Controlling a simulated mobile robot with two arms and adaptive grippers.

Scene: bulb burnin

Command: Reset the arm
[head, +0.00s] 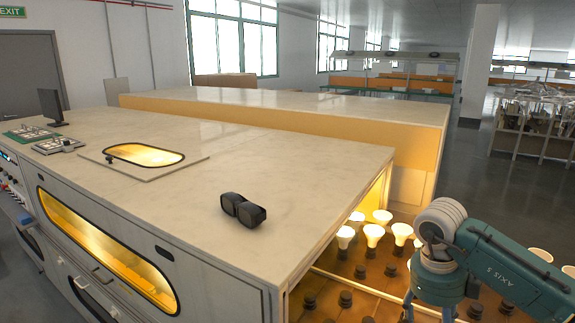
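My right arm (505,268), teal with "AXIS 5" on it, comes in from the right edge. Its grey wrist joint (440,222) is bent, and the part beyond it points down over the lit bulb tray. The fingers of my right gripper are not clearly visible at the lower edge, so their opening and anything in them cannot be told. My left arm and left gripper do not show.
Glowing bulbs (374,233) and dark sockets (345,299) stand on the brown tray (325,272) under and beside my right wrist. Dark goggles (243,210) lie on the pale cabinet top (290,165). A monitor (50,105) stands far left.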

